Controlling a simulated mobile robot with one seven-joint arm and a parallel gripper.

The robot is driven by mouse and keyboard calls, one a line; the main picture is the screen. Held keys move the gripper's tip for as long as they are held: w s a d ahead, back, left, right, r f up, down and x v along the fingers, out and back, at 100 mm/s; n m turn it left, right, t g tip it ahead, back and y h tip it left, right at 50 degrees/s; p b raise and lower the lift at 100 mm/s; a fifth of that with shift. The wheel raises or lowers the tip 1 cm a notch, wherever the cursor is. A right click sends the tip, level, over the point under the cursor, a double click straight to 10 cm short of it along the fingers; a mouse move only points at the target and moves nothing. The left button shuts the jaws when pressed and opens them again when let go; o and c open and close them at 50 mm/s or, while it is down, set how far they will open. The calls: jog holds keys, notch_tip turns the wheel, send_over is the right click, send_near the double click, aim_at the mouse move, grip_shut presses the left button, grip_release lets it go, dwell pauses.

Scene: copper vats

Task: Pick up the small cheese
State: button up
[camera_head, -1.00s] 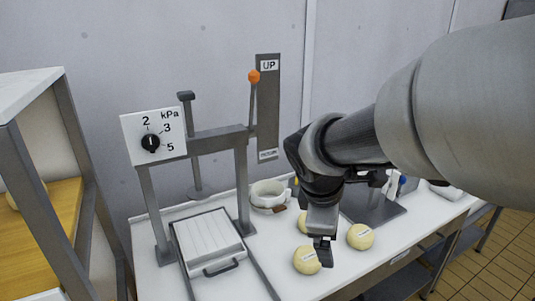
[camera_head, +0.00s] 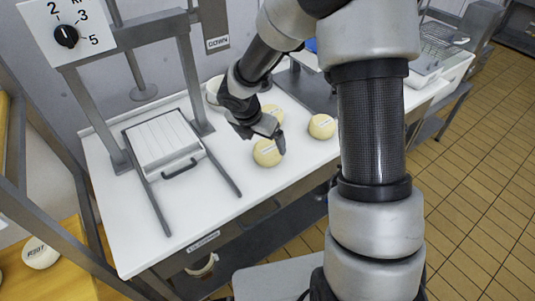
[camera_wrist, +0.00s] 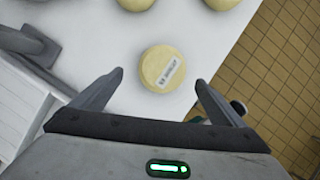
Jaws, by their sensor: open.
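The nearest cheese (camera_head: 267,153) is at the front, below my gripper (camera_head: 268,134) in the head view. A second cheese (camera_head: 322,126) is to its right and a third (camera_head: 272,113) is behind, partly covered by my arm. They look alike in size, so I cannot tell which is the small one. In the wrist view, the nearest cheese (camera_wrist: 157,62) lies between and slightly beyond my two spread fingertips, apart from both. My gripper is open and empty.
A press frame with a dial (camera_head: 66,36) and a white ribbed tray (camera_head: 163,145) stands left of the cheeses. The front table edge is close to the cheeses. Another cheese (camera_head: 40,253) lies on a wooden shelf at lower left.

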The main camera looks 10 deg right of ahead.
aim_at(267, 147)
jog(key=shift+d+b+x, duration=0.15)
jog(key=shift+b+x, duration=0.15)
jog(key=shift+x, duration=1.5)
jog(key=shift+d+b+x, duration=0.15)
jog(key=shift+b+x, duration=0.1)
jog(key=shift+x, duration=1.55)
jog(key=shift+r, duration=0.1)
jog(key=shift+c, duration=0.4)
jog(key=c, duration=1.4)
